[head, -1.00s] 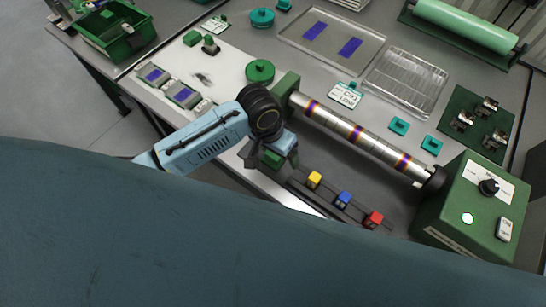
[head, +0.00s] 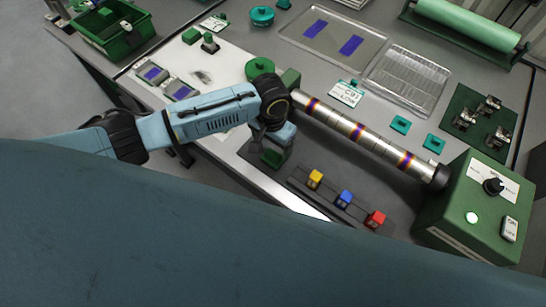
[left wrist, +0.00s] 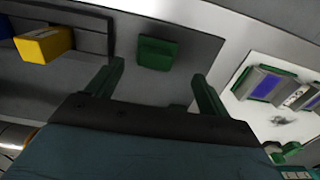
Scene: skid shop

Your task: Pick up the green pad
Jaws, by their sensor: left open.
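A small dark green pad (left wrist: 157,53) lies flat on the grey surface in the left wrist view, between and just beyond my two fingertips. My left gripper (left wrist: 158,72) is open and empty, with a finger on each side of the pad's line and no visible contact. In the head view a green patch, which looks like the same pad (head: 271,158), shows just below my left gripper (head: 280,142), partly covered by it. Another green block (head: 191,36) lies on the white board, beside a green-knobbed piece (head: 210,43). My right gripper is not in view.
A metal roller (head: 360,135) runs from beside my left wrist to a green control box (head: 470,205). A yellow block (head: 315,179), a blue block (head: 344,198) and a red block (head: 375,219) stand on a dark rail nearby. A green bin (head: 115,30) is at the upper left.

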